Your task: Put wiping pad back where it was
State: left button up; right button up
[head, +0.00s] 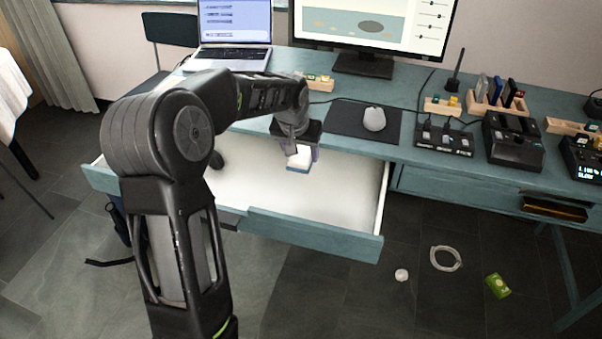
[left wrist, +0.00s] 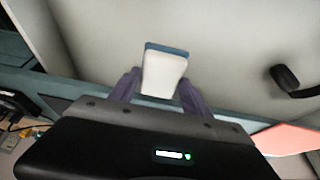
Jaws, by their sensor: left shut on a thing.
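The wiping pad (head: 299,161) is a small white block with a blue face. My left gripper (head: 301,149) is shut on it and holds it over the right half of the open drawer (head: 345,190). In the left wrist view the pad (left wrist: 163,78) sits between the two purple-grey fingers of the gripper (left wrist: 159,84), its blue edge pointing away from the palm. The pale drawer floor (left wrist: 210,30) lies behind it. I cannot tell whether the pad touches that floor. My right gripper is not in view.
A black curved object (left wrist: 290,80) lies in the drawer. A mouse (head: 374,119) on a dark mat (head: 345,118), a laptop (head: 233,30) and a monitor (head: 375,25) stand on the desk above. The drawer's blue front (head: 315,236) borders the opening. Its floor around the pad looks clear.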

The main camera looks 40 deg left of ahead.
pick_arm(q)
jog(key=shift+f, duration=0.35)
jog(key=shift+f, duration=0.1)
notch_tip(320, 180, down, 6)
jog(key=shift+r+b, duration=0.1)
jog(key=shift+b, duration=0.3)
jog(key=shift+f, duration=0.25)
jog(key=o, duration=1.2)
jog(key=shift+r, duration=0.1)
jog(key=shift+r, duration=0.1)
jog(key=shift+r, duration=0.2)
jog(key=p+v, duration=0.1)
jog(key=v, duration=1)
jog(key=shift+s+r, duration=0.25)
jog(key=shift+r, duration=0.05)
